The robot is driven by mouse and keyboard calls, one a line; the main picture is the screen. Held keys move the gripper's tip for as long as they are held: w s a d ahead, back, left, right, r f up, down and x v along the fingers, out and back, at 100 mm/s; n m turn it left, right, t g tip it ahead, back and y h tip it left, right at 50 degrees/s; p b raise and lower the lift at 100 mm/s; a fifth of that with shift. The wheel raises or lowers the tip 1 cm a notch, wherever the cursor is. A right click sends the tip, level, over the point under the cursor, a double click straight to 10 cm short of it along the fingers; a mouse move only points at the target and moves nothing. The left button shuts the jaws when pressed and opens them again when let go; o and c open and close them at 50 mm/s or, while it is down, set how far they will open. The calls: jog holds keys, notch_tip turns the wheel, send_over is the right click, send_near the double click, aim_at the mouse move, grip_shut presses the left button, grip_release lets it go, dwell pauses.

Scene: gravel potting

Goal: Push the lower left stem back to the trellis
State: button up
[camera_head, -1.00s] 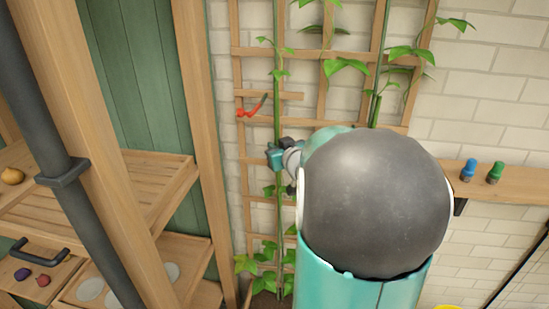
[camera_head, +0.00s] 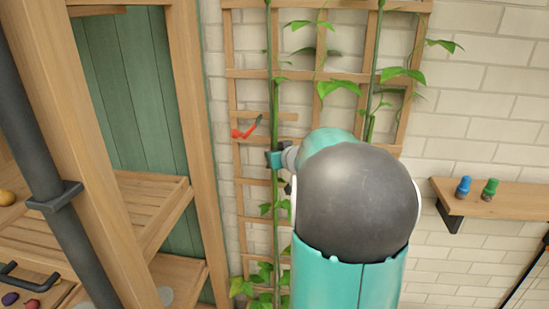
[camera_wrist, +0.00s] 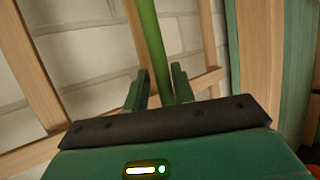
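The lower left stem (camera_head: 275,110) is a thin green upright vine in front of the left part of the wooden trellis (camera_head: 232,100). My gripper (camera_head: 277,160) is at this stem, about mid-height. In the wrist view the stem (camera_wrist: 148,40) runs down between the two green fingers of my gripper (camera_wrist: 160,88), which stand apart on either side of it. Wooden slats and wall show behind them. Whether the stem touches a finger or the trellis cannot be told. My arm hides the trellis's lower right part.
A red object with a dark tip (camera_head: 243,131) is on the trellis just above left of my gripper. A wall shelf (camera_head: 500,205) at right holds a blue bottle (camera_head: 463,187) and a green bottle (camera_head: 489,190). A wooden rack (camera_head: 140,205) stands at left.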

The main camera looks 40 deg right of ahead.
jog(key=shift+o, duration=0.4)
jog(key=shift+f, duration=0.15)
jog(key=shift+a, duration=0.1)
jog(key=v, duration=1.3)
jog(key=shift+s, duration=0.35)
jog(key=shift+a, duration=0.15)
